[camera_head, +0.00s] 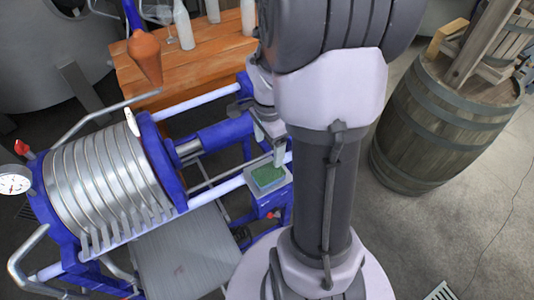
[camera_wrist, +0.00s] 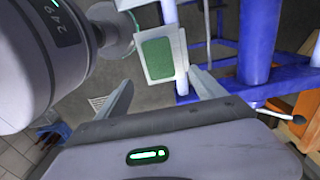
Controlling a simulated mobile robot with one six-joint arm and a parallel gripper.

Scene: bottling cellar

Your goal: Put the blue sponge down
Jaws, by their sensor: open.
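My gripper (camera_head: 277,152) is just above and behind the sponge in the head view, partly hidden by my arm. In the wrist view my gripper (camera_wrist: 163,88) has its fingers spread apart with nothing between them, and the sponge is beyond the fingertips.
The filter press (camera_head: 110,185) with ribbed metal plates fills the left. A wooden table (camera_head: 205,55) with white bottles stands behind it. A wooden barrel (camera_head: 435,125) is at the right. The floor between barrel and my base is clear.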

